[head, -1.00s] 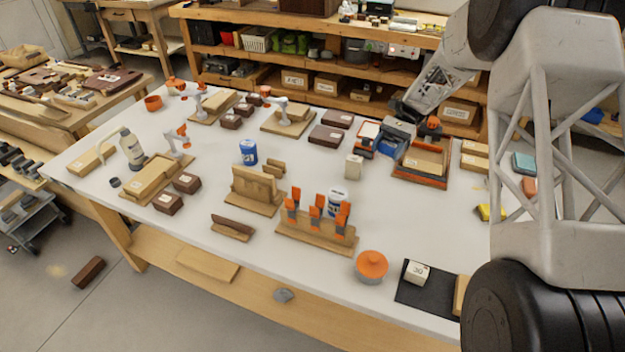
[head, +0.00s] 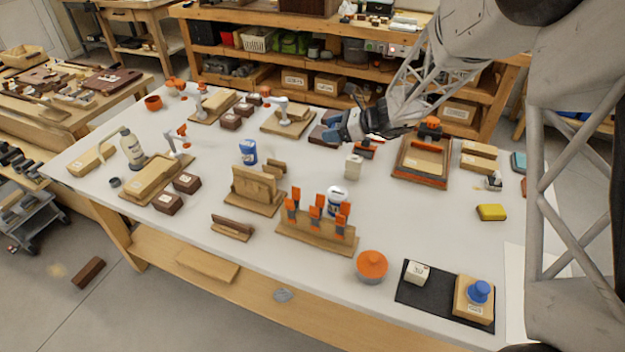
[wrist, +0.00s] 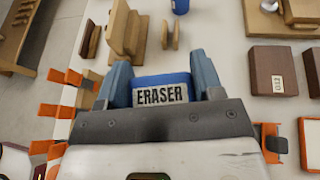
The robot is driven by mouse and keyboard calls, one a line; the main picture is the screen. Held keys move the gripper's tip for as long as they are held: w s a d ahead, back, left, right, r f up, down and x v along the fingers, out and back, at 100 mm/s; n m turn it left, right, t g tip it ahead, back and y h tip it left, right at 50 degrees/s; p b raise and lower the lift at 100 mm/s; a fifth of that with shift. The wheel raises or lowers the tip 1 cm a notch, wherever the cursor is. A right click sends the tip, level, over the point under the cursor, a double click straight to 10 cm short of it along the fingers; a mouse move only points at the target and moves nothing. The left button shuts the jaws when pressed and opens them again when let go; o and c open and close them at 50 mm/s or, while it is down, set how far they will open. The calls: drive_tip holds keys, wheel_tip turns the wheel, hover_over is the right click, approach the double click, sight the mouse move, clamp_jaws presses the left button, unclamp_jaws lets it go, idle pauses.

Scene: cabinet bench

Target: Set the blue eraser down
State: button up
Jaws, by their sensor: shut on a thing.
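The blue eraser, with a pale label reading ERASER, sits between the two blue-grey fingers of my gripper in the wrist view (wrist: 161,82). My gripper (wrist: 163,80) is shut on it. In the head view my gripper (head: 335,124) is over the back middle of the white table (head: 310,170), near a dark brown box (head: 319,135). The eraser is hard to make out from the fingers there. In the wrist view bare table shows beyond the eraser, and the eraser appears held above it. Its underside is hidden.
A blue can (head: 248,152) and a wooden slotted stand (head: 256,188) are to the left. A wooden tray with an orange rim (head: 421,160) is to the right. Clear table lies between the can and the pale block.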

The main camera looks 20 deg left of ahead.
drive_tip(key=shift+a+r+m+t, duration=2.75)
drive_tip(key=shift+a+m+t, duration=0.45)
drive_tip(key=shift+a+t, duration=0.55)
wheel_tip(320, 180, down, 11)
drive_tip(key=shift+w+h, duration=0.3)
drive_tip(key=shift+h, duration=0.1)
drive_tip(key=shift+f+g, duration=0.1)
drive_tip(key=shift+g, duration=0.15)
drive_tip(key=shift+f, duration=3.05)
drive_tip(key=shift+f, duration=0.1)
drive_tip(key=shift+f, duration=1.75)
drive_tip(key=shift+f, duration=0.65)
